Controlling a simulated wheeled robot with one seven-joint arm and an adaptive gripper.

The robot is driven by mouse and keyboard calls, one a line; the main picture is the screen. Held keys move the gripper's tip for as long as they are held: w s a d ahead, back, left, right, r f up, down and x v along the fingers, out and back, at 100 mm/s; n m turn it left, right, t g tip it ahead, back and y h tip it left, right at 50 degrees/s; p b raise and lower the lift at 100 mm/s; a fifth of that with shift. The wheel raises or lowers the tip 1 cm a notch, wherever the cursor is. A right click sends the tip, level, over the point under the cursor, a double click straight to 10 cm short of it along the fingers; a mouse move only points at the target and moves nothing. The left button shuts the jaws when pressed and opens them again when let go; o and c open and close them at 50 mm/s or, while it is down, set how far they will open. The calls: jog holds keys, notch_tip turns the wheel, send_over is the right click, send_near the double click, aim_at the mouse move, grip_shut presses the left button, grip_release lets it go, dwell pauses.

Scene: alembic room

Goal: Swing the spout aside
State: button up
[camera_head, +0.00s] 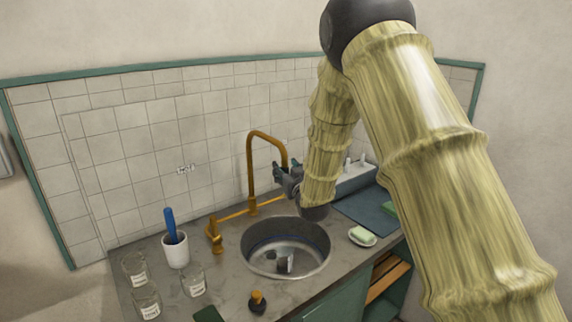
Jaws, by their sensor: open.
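The spout (251,163) is a tall brass gooseneck that rises behind the round sink (245,253). Its curved top bends to the right, and its outlet end is partly hidden by my gripper. My gripper (279,175) is open at the right side of the spout, close to its downturned end. Whether the fingers touch the spout, I cannot tell. A brass tap handle (215,237) stands left of the spout on the counter.
A white cup with a blue brush (175,250) and several labelled glass jars (193,281) stand at the left. A soap dish (362,238) sits right of the sink. A black-based brass stopper (257,302) lies in front. The tiled wall (150,150) is close behind.

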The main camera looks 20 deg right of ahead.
jog(key=shift+w, duration=0.95)
grip_shut()
